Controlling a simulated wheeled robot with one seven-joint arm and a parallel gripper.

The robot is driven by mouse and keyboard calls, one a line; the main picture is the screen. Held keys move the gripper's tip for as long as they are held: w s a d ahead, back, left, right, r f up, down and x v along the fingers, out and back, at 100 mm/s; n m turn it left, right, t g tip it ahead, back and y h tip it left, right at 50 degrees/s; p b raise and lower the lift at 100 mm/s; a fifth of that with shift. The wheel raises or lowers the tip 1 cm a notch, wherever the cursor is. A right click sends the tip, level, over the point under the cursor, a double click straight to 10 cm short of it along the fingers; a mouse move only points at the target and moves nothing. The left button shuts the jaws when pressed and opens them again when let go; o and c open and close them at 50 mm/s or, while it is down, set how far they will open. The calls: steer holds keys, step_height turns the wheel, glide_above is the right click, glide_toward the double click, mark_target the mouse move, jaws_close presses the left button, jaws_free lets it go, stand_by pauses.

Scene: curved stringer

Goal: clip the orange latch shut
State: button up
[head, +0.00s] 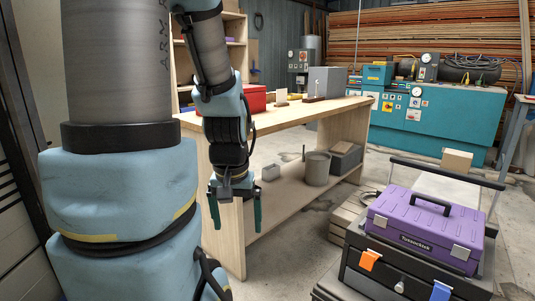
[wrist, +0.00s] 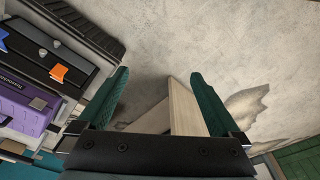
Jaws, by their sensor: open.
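The orange latch (head: 369,260) is on the upper front edge of a black case (head: 375,279) at the lower right of the head view. It looks tilted out from the case front, though it is small. The orange latch also shows at the left of the wrist view (wrist: 58,72). My gripper (head: 235,213) hangs pointing down beside the wooden bench, well to the left of the case. In the wrist view its green fingers (wrist: 159,76) are spread wide with nothing between them, and the latch lies apart, left of the left finger.
A purple toolbox (head: 425,228) with a dark handle sits on the black case. A blue latch (head: 441,291) is on the same case front. The wooden bench (head: 285,118) stands close behind my gripper. Bare concrete floor (head: 290,265) lies between the bench and the case.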

step_height(320, 180, up, 13)
steer(key=p, duration=1)
